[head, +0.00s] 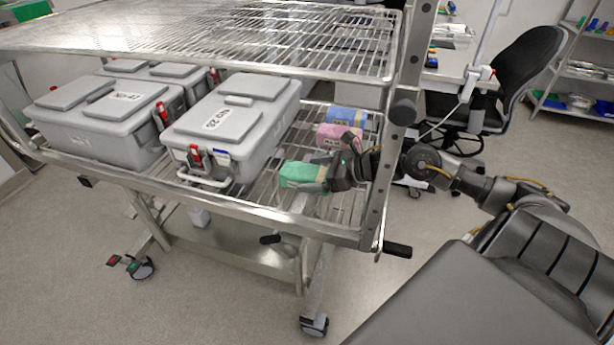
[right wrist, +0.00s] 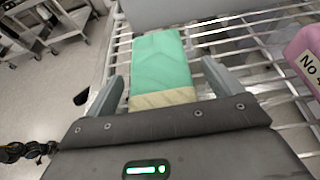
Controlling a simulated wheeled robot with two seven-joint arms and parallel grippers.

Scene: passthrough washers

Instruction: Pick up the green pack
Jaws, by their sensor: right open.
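The green pack (head: 301,174) lies on the wire shelf of the metal cart, beside the front grey case. In the right wrist view the green pack (right wrist: 161,67) lies between the two fingers, with its pale end towards the palm. My right gripper (head: 318,174) is at the pack's right end, its fingers on either side of it. The right wrist view shows the right gripper (right wrist: 159,85) open, with a gap between each finger and the pack. My left gripper is in neither view.
A pink pack (head: 339,137) and a blue pack (head: 346,118) lie behind the green one. Grey lidded cases (head: 235,125) fill the shelf to the left. An upper wire shelf (head: 300,50) hangs above, and a cart post (head: 396,130) stands close to my right arm.

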